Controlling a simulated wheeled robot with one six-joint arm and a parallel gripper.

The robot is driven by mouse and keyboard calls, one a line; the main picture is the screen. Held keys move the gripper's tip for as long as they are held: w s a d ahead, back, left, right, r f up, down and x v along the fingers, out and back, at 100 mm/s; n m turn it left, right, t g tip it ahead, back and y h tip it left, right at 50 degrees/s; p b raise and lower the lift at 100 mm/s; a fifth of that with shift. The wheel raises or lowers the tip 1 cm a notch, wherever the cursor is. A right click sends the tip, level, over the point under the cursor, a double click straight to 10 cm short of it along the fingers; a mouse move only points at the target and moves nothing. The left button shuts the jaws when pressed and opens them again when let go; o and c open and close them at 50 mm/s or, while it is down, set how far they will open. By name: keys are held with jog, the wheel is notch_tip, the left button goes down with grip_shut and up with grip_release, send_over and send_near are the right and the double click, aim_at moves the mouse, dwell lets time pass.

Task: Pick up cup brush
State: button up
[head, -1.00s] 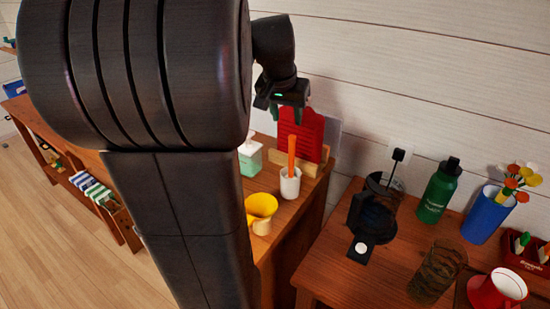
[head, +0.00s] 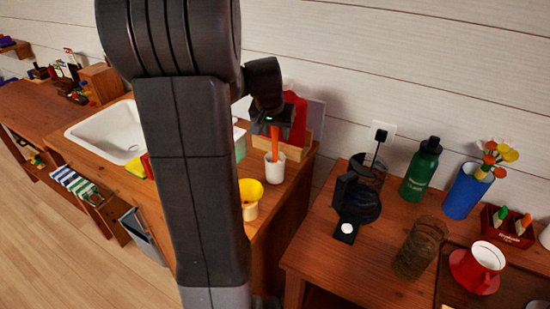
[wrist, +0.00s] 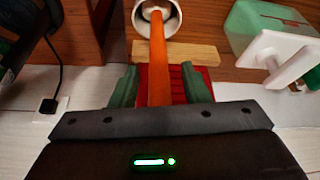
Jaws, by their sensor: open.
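The cup brush shows as an orange handle (head: 275,146) standing up out of a white cup (head: 275,172) on the wooden counter. Its lower end is hidden inside the cup. My gripper (head: 272,128) is at the top of the handle in the head view, partly hidden by its own wrist. In the wrist view my gripper (wrist: 158,84) is open, with the orange handle (wrist: 157,62) running between its two green fingers. A gap shows on each side of the handle. The white cup (wrist: 143,15) is at the top of that view.
A red board (head: 296,118) in a wooden stand is behind the cup. A green-and-white dispenser (wrist: 275,40) stands beside it. A yellow cup (head: 250,196) is in front. A black coffee maker (head: 358,200) and a green bottle (head: 422,170) stand on the right table.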

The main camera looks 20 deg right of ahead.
grip_shut()
dwell(0.3)
